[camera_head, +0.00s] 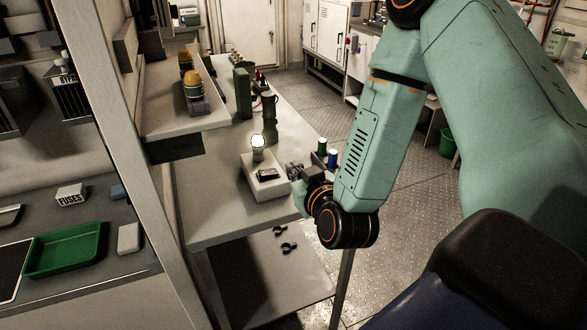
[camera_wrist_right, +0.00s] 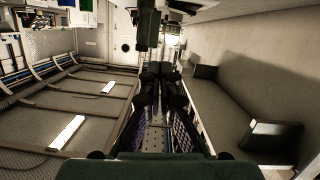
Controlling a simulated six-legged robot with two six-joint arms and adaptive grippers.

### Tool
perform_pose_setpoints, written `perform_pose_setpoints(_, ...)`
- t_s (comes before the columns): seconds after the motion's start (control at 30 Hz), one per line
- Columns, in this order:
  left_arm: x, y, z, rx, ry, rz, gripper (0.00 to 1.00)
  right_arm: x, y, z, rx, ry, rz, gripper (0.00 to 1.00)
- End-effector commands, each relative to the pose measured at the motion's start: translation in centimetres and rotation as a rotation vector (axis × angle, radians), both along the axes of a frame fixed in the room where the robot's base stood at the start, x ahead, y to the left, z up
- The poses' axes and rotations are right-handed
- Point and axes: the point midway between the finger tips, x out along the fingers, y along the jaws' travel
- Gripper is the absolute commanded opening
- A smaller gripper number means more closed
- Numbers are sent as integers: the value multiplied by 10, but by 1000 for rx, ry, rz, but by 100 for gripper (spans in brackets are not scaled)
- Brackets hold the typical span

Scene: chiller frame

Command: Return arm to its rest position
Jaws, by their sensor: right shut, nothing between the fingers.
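My right arm, teal with black and orange joints, comes in from the upper right in the head view. Its right gripper (camera_head: 296,172) is shut and empty, beside the right edge of a white box (camera_head: 262,188) on the table. I cannot tell whether it touches the box. In the right wrist view the dark fingers (camera_wrist_right: 160,72) are together with nothing between them. My left gripper is not in view.
The table (camera_head: 215,225) holds a lit bulb (camera_head: 258,142) at the box and a dark green device (camera_head: 242,92). Small green and blue cylinders (camera_head: 327,152) stand close behind the gripper. A shelf post (camera_head: 128,130) rises at left. The floor (camera_head: 400,205) behind the arm looks clear.

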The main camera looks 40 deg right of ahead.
Motion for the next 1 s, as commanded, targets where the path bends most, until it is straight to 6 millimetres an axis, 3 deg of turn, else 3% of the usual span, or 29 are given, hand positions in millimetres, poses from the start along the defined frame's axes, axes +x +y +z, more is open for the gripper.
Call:
perform_pose_setpoints(0.4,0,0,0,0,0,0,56,-1,0,0,9,-1,-2,0)
perform_pose_setpoints(0.53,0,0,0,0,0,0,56,-6,8,-21,109,75,4,0)
perform_pose_setpoints(0.63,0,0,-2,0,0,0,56,-22,27,-57,231,225,24,0)
perform_pose_setpoints(0.77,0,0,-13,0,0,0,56,-68,58,-129,333,492,45,0)
perform_pose_setpoints(1.0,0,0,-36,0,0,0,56,-183,95,-234,383,948,41,0)
